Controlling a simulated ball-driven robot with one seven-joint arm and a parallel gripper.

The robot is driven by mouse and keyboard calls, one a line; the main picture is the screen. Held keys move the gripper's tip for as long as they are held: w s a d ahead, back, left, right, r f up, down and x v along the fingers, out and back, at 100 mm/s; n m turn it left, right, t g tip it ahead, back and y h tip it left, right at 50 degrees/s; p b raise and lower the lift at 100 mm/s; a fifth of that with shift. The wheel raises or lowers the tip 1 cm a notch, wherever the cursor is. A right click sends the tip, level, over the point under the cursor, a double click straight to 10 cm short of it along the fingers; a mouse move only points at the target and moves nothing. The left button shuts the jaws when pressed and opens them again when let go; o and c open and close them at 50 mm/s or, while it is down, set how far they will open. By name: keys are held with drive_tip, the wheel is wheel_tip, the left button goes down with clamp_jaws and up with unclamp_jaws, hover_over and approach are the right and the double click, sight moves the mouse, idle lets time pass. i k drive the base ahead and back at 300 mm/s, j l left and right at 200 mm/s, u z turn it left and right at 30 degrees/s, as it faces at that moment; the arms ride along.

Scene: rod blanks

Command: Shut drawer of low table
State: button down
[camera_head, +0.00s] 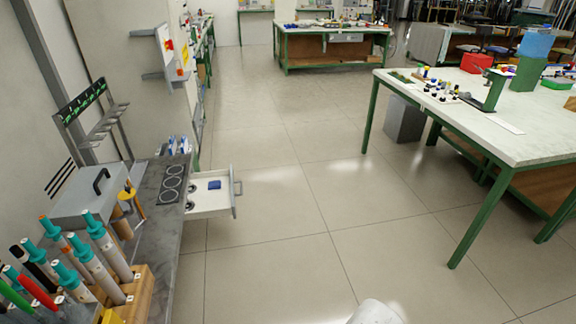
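The low table (158,245) with a dark grey top stands along the left wall. Its white drawer (213,203) is pulled out to the right, over the floor. The drawer front (236,190) has a grey handle on its outer side. A blue item (214,185) and small dark round items lie inside the drawer. My gripper is not in view; only a white rounded part, likely of my arm, shows at the bottom edge.
A wooden block with several teal-capped tools (98,240) and a grey box (90,205) stand on the low table. A green-legged workbench (500,140) is at the right, another (335,35) farther back. The tiled floor between is clear.

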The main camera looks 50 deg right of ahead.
sight(221, 203)
drive_tip(key=i+l, duration=0.2)
drive_tip(key=l, duration=0.2)
drive_tip(key=i+l+z, duration=0.1)
drive_tip(key=l, duration=0.3)
drive_tip(key=i+l, duration=0.3)
drive_tip(key=i+l+z, duration=0.1)
drive_tip(key=i+l, duration=0.15)
drive_tip(key=l, duration=0.25)
drive_tip(key=i+l, duration=0.2)
drive_tip(key=l, duration=0.2)
drive_tip(key=i+l, duration=0.25)
drive_tip(key=i, duration=0.3)
drive_tip(key=i+l+u, duration=0.1)
drive_tip(key=i+l, duration=0.15)
drive_tip(key=i, duration=0.25)
drive_tip(key=i+l, duration=0.3)
drive_tip(key=i, duration=0.25)
drive_tip(key=j+u, duration=0.05)
